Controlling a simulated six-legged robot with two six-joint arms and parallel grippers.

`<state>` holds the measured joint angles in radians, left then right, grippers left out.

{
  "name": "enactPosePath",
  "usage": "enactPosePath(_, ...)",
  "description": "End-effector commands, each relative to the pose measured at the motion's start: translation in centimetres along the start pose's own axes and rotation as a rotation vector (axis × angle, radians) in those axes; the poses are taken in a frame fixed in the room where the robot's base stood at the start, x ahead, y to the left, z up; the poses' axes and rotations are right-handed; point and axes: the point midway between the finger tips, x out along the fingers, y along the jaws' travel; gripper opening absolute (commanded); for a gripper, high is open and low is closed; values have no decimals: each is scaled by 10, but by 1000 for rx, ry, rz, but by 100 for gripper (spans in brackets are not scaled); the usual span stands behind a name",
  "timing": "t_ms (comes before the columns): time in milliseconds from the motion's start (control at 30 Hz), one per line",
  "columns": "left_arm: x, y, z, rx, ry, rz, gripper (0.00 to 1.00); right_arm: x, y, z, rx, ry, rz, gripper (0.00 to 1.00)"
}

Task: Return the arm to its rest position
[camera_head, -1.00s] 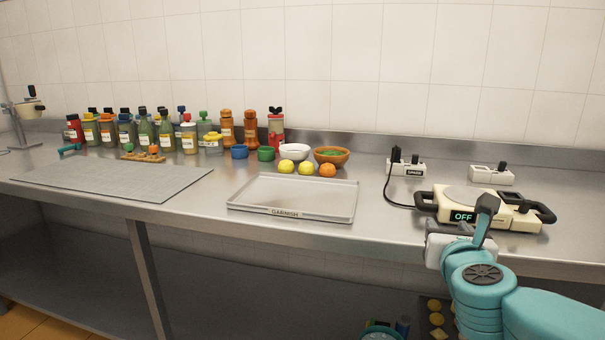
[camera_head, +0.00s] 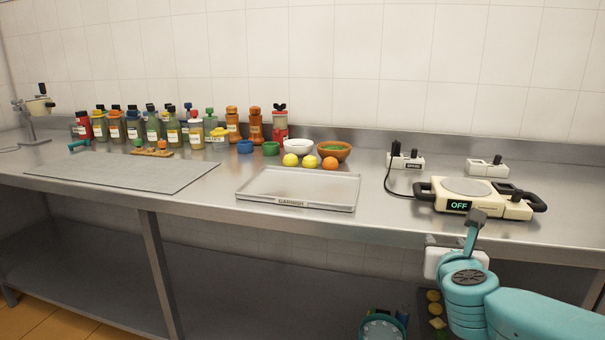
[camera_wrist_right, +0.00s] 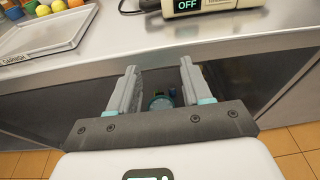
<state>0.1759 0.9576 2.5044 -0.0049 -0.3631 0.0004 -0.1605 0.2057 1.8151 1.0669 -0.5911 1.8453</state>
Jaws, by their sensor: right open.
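My right gripper (camera_head: 475,225) shows at the lower right of the head view, in front of the counter's front edge, below the cream hot plate (camera_head: 480,196) with its OFF display. In the right wrist view the gripper (camera_wrist_right: 158,85) has its two fingers spread apart with nothing between them, facing the counter front. The hot plate also shows at the top of the right wrist view (camera_wrist_right: 205,6). My left gripper is not in view.
The steel counter (camera_head: 210,205) holds a GARNISH tray (camera_head: 345,200), a grey mat (camera_head: 120,172), lemons, an orange (camera_head: 330,163), bowls and several bottles at the back. A cable runs from a white socket box (camera_head: 407,160).

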Motion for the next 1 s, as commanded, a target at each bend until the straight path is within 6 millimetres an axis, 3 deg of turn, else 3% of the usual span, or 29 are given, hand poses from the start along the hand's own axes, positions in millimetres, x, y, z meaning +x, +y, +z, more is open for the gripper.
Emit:
enactPosePath(267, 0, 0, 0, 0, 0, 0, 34, 25, 3, -71, -78, 126, -8, 49)
enactPosePath(567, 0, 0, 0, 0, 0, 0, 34, 40, 13, -208, -331, 339, 69, 49)
enactPosePath(767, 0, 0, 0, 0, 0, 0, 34, 27, 22, -303, -602, 473, 211, 49)
enactPosePath(1000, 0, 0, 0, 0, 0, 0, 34, -14, 33, -409, -968, 587, 488, 49)
